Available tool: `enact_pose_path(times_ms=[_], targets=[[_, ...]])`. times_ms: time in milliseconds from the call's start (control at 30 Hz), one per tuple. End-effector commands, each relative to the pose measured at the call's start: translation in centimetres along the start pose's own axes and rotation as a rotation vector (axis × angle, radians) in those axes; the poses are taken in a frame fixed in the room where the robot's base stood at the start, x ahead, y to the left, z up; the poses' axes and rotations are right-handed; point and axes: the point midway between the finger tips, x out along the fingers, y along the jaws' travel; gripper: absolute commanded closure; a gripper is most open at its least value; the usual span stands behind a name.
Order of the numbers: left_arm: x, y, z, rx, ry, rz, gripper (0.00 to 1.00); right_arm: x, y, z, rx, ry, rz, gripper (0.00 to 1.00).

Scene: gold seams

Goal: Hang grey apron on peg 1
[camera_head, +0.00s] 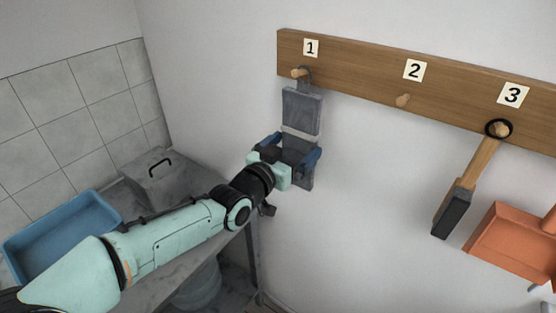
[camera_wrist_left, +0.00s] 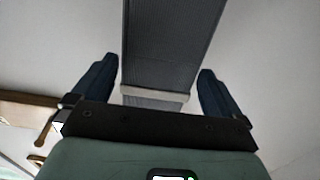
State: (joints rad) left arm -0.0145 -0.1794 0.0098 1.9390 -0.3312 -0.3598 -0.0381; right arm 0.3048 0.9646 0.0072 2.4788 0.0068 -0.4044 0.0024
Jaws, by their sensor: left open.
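The grey apron (camera_head: 302,110) hangs at peg 1 (camera_head: 298,73), its top loop at the peg below the label "1". It hangs down against the white wall, with a pale band across its middle. My left gripper (camera_head: 291,152) is at the apron's lower part and hides some of it. In the left wrist view the apron (camera_wrist_left: 168,45) runs between the two dark blue fingers of my left gripper (camera_wrist_left: 157,90), which stand apart with a gap on each side of the cloth. My right gripper is not in view.
The wooden rail (camera_head: 350,70) also carries an empty peg 2 (camera_head: 403,100) and peg 3 (camera_head: 500,130), where a brush (camera_head: 466,187) hangs by a black ring. An orange dustpan (camera_head: 510,240) is at the right. A blue tray (camera_head: 62,232) and grey lidded box (camera_head: 160,178) stand on the counter.

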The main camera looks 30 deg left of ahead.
Motion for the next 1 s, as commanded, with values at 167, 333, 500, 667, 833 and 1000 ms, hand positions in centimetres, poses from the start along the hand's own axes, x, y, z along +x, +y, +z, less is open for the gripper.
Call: enact_pose_path(times_ms=[167, 333, 500, 667, 833, 1000], targets=[[-3.3, 0.0, -0.1, 0.000, 0.005, -0.001, 0.00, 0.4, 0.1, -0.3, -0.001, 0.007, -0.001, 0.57], [-7.2, 0.0, -0.1, 0.000, 0.005, 0.000, 0.00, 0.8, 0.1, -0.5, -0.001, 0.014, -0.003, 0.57], [-10.3, 0.0, 0.0, -0.001, 0.004, 0.000, 0.00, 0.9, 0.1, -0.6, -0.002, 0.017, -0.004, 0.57], [-12.0, 0.0, -0.1, -0.001, 0.004, 0.001, 0.00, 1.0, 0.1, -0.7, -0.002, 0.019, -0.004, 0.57], [-12.6, 0.0, 0.0, -0.001, 0.002, 0.001, 0.00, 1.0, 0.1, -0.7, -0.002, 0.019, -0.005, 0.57], [-12.4, 0.1, 0.3, -0.002, -0.008, 0.002, 0.00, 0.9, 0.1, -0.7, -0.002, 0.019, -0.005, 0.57]])
